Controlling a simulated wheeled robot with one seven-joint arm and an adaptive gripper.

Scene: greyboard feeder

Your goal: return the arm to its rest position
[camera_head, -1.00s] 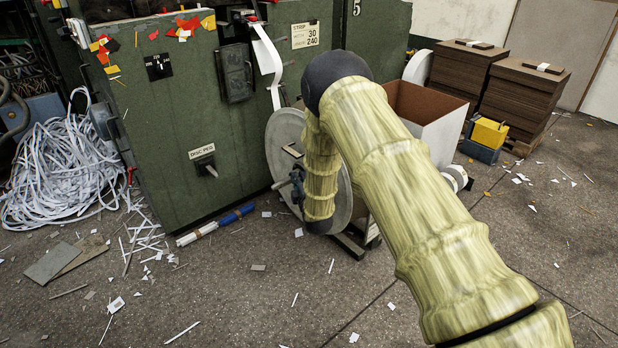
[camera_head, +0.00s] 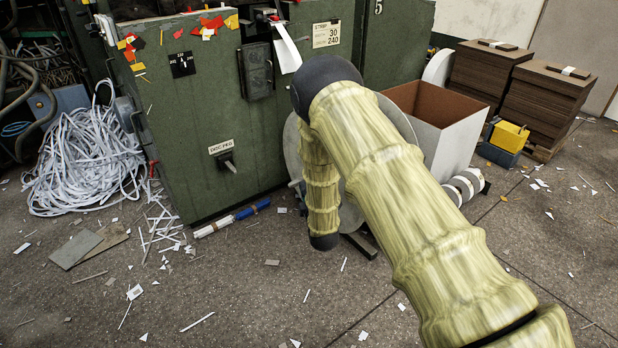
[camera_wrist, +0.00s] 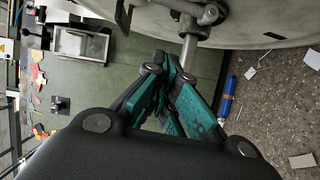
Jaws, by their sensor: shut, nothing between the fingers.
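My arm, in a pale yellow sleeve, reaches from the lower right of the head view and bends down at its dark elbow in front of the green machine (camera_head: 205,130). My gripper is hidden behind the arm in the head view. In the wrist view my gripper (camera_wrist: 170,75) shows its teal and black fingers drawn together, shut and empty. A grey round disc (camera_wrist: 250,25) with a metal shaft at its centre lies just beyond the fingertips; whether they touch cannot be told. The disc also shows partly behind my arm in the head view (camera_head: 352,215).
A heap of white strips (camera_head: 85,165) lies at left. A blue and white roll (camera_head: 232,218) lies by the machine. The littered front floor is open.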

